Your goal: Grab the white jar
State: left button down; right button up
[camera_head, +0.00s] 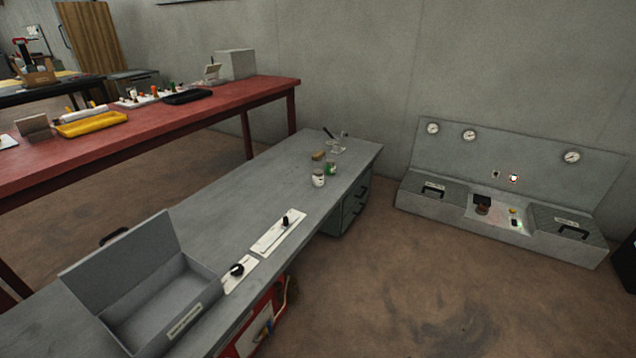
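A small white jar (318,178) with a dark label stands upright on the grey workbench (235,205), toward its far end. A green jar (330,168) stands close behind it to the right. Whether the two jars touch is too small to tell. Neither of my grippers shows in the head view.
An open grey box (150,290) sits at the bench's near end. Panels with black knobs (280,232) lie along its front edge. A brown block (319,155) and a small stand (338,145) are behind the jars. A red table (150,135) runs behind; a gauge console (510,200) stands right.

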aim_at(318, 177)
jog(key=i+l+u, duration=0.1)
jog(key=i+l, duration=0.4)
jog(key=i, duration=0.25)
jog(key=i+l+u, duration=0.1)
jog(key=i+l, duration=0.45)
jog(key=i, duration=0.2)
jog(key=i+l, duration=0.6)
jog(key=i, duration=0.15)
jog(key=u, duration=0.05)
